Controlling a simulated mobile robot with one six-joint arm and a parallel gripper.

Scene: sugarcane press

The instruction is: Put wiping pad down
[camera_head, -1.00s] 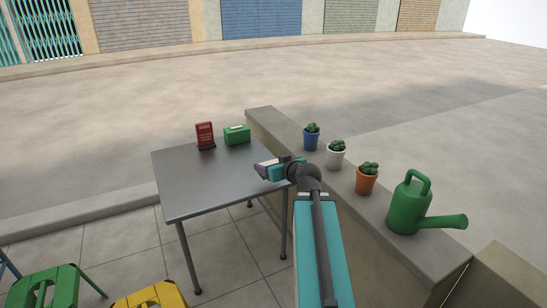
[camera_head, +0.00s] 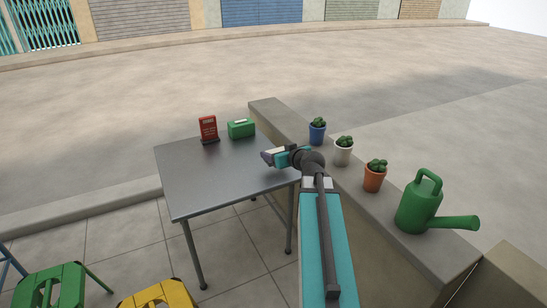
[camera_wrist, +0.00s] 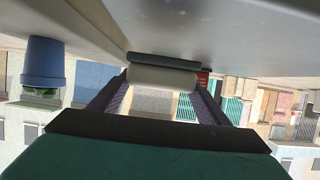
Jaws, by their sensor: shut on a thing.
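The wiping pad (camera_wrist: 163,77) shows in the wrist view as a pale block with a dark strip (camera_wrist: 163,62) along its table side. It sits between the two fingers of my gripper (camera_wrist: 153,100), which are shut on it. The grey metal table (camera_head: 215,185) fills the top of the wrist view, close to the pad. I cannot tell whether pad and table touch. In the head view my gripper (camera_head: 268,157) is over the right part of the table, fingers pointing left, and the pad cannot be made out there.
A red sign (camera_head: 208,127) and a green box (camera_head: 241,129) stand at the table's far edge. A low wall (camera_head: 275,115) on the right carries blue, white and terracotta plant pots and a green watering can (camera_head: 418,205). The table's left and front are clear.

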